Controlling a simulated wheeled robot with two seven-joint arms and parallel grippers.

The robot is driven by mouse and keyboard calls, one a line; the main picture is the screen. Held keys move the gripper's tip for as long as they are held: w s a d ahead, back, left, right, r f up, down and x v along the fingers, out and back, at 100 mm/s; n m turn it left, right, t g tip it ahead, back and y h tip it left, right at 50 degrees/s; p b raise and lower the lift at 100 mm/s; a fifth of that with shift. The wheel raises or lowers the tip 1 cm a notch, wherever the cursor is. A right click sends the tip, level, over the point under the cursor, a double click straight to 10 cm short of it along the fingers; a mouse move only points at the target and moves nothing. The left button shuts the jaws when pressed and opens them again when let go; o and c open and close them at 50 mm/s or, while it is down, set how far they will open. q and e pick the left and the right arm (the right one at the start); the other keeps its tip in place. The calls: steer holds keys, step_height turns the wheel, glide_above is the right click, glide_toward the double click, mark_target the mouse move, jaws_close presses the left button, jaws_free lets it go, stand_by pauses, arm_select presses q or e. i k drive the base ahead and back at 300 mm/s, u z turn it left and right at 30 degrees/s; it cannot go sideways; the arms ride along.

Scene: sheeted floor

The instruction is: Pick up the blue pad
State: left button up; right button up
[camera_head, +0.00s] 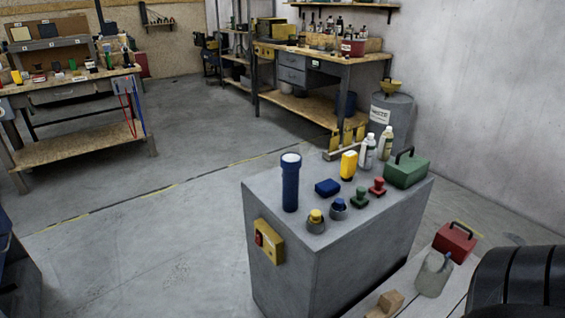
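The blue pad (327,187) is a small dark blue block. It lies flat on top of the grey cabinet (285,232), towards its left side. A tall blue flashlight-like cylinder (290,184) stands upright just left of it, and a yellow bottle (348,165) stands behind it to the right. A grey round piece with a blue top (338,208) is just in front of it. The pad is uncovered and nothing touches it from above. Neither of my grippers shows in the head view.
A yellow-topped round piece (316,221), a green knob (360,197), a red knob (377,187), white bottles and a green case (407,170) share the cabinet top. A red case (455,243) and grey can (434,274) sit lower right. Floor left of the cabinet is clear.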

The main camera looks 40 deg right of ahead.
mark_target(328, 187)
steer(key=i, duration=2.6)
steer(key=z, duration=2.75)
